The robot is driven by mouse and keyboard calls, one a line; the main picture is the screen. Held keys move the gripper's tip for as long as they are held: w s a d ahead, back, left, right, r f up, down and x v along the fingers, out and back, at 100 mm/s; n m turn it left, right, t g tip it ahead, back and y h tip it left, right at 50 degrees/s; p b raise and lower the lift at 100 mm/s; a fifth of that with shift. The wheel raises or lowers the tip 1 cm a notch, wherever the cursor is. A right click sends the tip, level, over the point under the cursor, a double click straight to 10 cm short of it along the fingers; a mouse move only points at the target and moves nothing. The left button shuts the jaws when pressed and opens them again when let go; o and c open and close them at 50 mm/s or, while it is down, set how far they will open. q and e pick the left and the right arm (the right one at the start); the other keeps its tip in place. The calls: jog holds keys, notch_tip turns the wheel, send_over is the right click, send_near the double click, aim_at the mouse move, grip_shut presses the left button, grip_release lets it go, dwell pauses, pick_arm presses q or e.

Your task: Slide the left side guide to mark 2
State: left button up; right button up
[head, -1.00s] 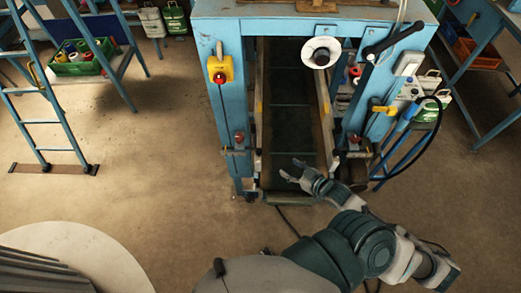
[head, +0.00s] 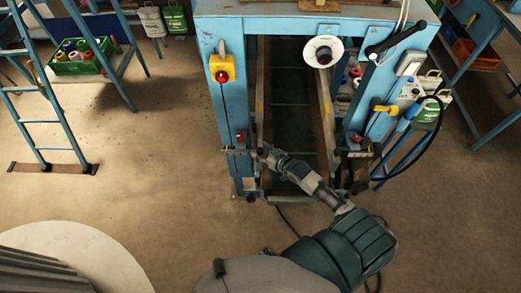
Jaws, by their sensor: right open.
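The left side guide (head: 261,90) is a long, narrow rail along the left edge of the dark conveyor belt (head: 292,115). At its near end, a red knob (head: 240,137) and a short cross rod (head: 236,151) sit on the blue left post. My right gripper (head: 264,153) is at the near end of this guide, just right of the rod and knob. Its jaws are open but small and partly hidden against the guide; I cannot tell whether they touch it. The marks are too small to read. My left gripper is out of view.
The right side guide (head: 325,105) runs along the belt's other edge. A yellow box with a red button (head: 221,70) is on the left post. A white funnel (head: 323,52) hangs over the belt. A black hose (head: 413,140) loops at the right. Open floor lies left.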

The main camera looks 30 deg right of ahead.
jog(key=shift+w+a, duration=0.2)
jog(key=shift+w, duration=0.1)
jog(key=shift+f, duration=0.1)
jog(key=shift+d, duration=0.35)
jog(key=c, duration=1)
grip_shut()
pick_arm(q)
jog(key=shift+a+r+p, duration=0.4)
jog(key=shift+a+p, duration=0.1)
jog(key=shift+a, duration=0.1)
pick_arm(e)
jog(key=shift+s+d, duration=0.35)
jog(key=shift+d, duration=0.2)
jog(key=shift+s+d, duration=0.35)
jog(key=shift+d, duration=0.2)
jog(key=o, duration=0.9)
grip_release()
jog(key=shift+d, duration=0.15)
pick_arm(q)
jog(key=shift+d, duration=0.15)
pick_arm(e)
jog(key=shift+o, duration=0.5)
